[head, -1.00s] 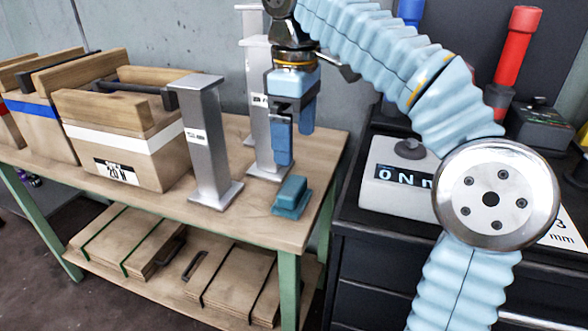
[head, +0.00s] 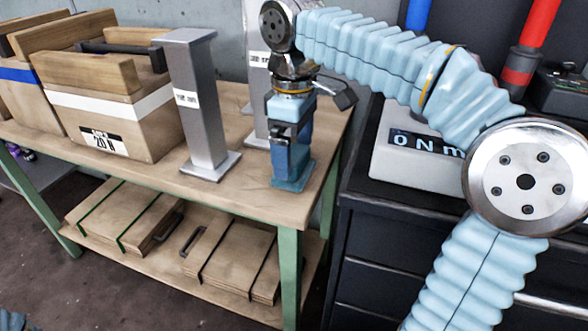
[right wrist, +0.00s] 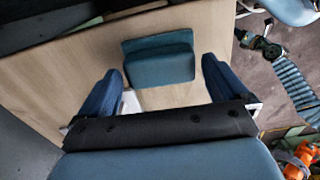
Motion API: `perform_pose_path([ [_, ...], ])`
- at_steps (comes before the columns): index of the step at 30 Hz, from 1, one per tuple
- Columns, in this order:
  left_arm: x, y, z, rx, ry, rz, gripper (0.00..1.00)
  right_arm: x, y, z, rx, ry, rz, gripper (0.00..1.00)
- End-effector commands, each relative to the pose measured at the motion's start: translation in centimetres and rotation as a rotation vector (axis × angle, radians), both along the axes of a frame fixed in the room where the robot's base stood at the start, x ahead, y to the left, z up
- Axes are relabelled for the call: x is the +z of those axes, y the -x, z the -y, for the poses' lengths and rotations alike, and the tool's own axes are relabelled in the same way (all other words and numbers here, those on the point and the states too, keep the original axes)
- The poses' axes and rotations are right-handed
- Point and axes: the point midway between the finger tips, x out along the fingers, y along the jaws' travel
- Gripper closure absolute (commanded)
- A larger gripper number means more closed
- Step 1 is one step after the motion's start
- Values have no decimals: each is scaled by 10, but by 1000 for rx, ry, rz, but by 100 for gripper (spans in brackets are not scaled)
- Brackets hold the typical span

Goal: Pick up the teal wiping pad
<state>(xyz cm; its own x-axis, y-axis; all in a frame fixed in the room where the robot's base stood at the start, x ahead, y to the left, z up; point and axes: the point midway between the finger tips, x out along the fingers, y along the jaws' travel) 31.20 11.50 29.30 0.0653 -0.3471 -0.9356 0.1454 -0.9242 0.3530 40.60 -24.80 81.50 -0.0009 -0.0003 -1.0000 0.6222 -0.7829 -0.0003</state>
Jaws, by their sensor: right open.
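The teal wiping pad (head: 293,182) lies on the wooden bench top near its right front corner. It is a block on a wider flat base. My right gripper (head: 291,160) points down at it from just above and partly hides it in the head view. In the right wrist view the pad (right wrist: 160,62) shows centred ahead of the two blue fingers of my right gripper (right wrist: 158,85), which are spread wide with nothing between them. A part of my left arm shows small at the right of the wrist view; its jaws are not clear.
A grey metal post (head: 199,110) stands left of the gripper, and another post (head: 260,105) stands close behind it. A wooden box marked 20 N (head: 128,125) is further left. A dark cabinet with a display unit (head: 415,150) stands to the right, across a gap.

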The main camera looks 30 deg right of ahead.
Motion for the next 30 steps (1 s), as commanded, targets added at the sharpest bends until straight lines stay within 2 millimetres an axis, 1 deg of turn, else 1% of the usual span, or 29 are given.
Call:
perform_pose_path([
  [1,-4,0,-1,1,-1,0,59,-9,0,1,-1,1,-1,0],
  [4,-5,-1,-1,3,-2,2,59,-17,0,1,-1,0,0,0],
  [11,-4,-1,-2,3,-2,2,59,-19,0,0,0,-1,1,0],
  [14,-4,-1,-2,3,-2,2,59,-18,0,0,0,-1,1,14],
  [18,-4,-1,-1,3,-2,2,59,-18,0,0,0,-1,1,35],
  [20,-4,-1,-1,3,-2,2,59,-18,0,0,0,-1,1,44],
  [26,-4,-1,-1,2,-2,2,59,-18,0,0,0,-1,1,44],
  [30,-2,-1,-1,2,-1,1,59,-12,0,0,0,0,2,44],
])
